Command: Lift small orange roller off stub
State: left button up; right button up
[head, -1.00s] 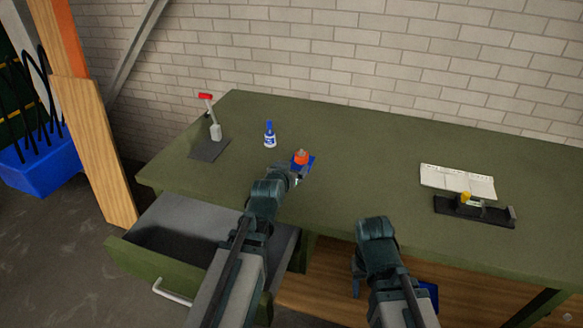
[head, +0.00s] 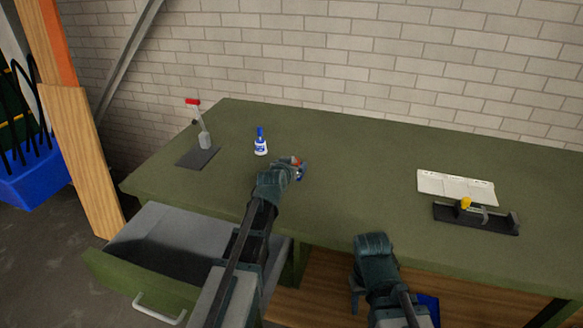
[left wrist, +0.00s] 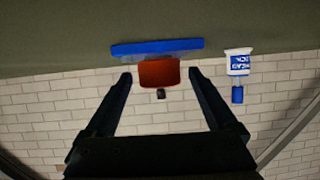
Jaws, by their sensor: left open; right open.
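The small orange roller (left wrist: 160,73) sits on a blue base plate (left wrist: 157,46) on the green bench; the left wrist view shows them upside down. A short dark stub end shows past the roller. My left gripper (left wrist: 160,80) is open, with one finger on each side of the roller and visible gaps between. In the head view the roller (head: 297,161) is partly hidden by my left gripper (head: 294,171). My right gripper (head: 356,295) is open and empty near the bench's front edge, its fingertips hard to see.
A blue-and-white bottle (head: 261,144) stands just left of the roller, and a red-topped lever fixture (head: 199,143) further left. A white tray (head: 456,187) and black fixture (head: 476,217) lie at right. An open drawer (head: 140,287) juts out in front. The bench middle is clear.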

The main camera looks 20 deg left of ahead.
pick_arm(q)
grip_shut()
jog(key=shift+r+p, duration=3.25)
jog(key=shift+r, duration=0.05)
jog(key=shift+r, duration=0.1)
